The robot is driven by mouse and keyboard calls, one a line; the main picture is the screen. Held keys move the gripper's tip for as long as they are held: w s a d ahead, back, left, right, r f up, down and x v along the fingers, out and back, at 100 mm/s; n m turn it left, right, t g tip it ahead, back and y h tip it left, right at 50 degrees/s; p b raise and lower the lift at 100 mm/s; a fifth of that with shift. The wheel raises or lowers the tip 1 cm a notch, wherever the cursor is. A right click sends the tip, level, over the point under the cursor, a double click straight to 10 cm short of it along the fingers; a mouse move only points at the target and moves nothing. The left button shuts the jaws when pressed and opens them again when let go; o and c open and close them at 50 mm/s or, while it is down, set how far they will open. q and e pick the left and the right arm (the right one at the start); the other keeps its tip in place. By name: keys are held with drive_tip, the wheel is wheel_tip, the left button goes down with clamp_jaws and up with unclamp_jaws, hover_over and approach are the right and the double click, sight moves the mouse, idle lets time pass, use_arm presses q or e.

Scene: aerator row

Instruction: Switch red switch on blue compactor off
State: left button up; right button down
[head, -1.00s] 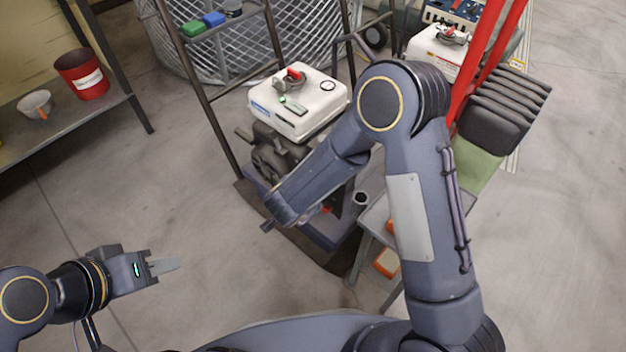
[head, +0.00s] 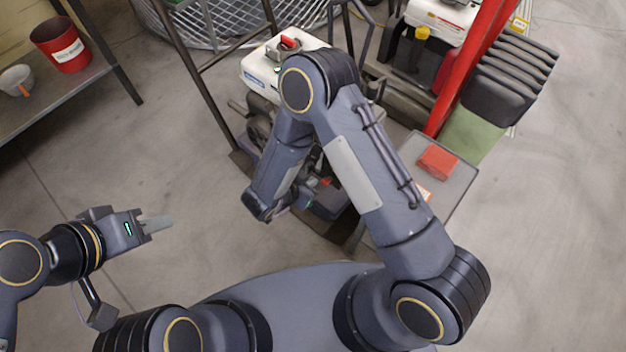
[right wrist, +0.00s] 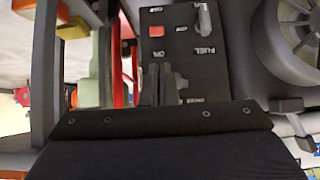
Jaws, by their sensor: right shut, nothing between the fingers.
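The compactor shows in the head view, its white tank (head: 262,68) standing behind my right arm, which hides much of the engine and base. In the right wrist view a red switch (right wrist: 156,31) sits on a black panel (right wrist: 178,50) with upside-down lettering and a grey fuel lever (right wrist: 203,20). I cannot tell the switch's position. My right gripper (right wrist: 166,85) is shut and empty, its tips over the panel close to the switch; contact cannot be told. My left gripper (head: 157,224) is over bare floor, far from the compactor; its finger gap is not clear.
A grey cart (head: 455,190) with a red box (head: 437,162) stands right of my right arm. Another machine with a white tank (head: 440,20) and red bars (head: 460,80) is behind. A shelf with a red bucket (head: 60,45) is at left. Floor at left is clear.

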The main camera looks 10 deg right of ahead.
sight(329, 180)
drive_tip(key=b+x, duration=0.2)
drive_tip(key=x, duration=0.6)
drive_tip(key=shift+d+f+b, duration=0.1)
drive_tip(key=shift+b, duration=0.25)
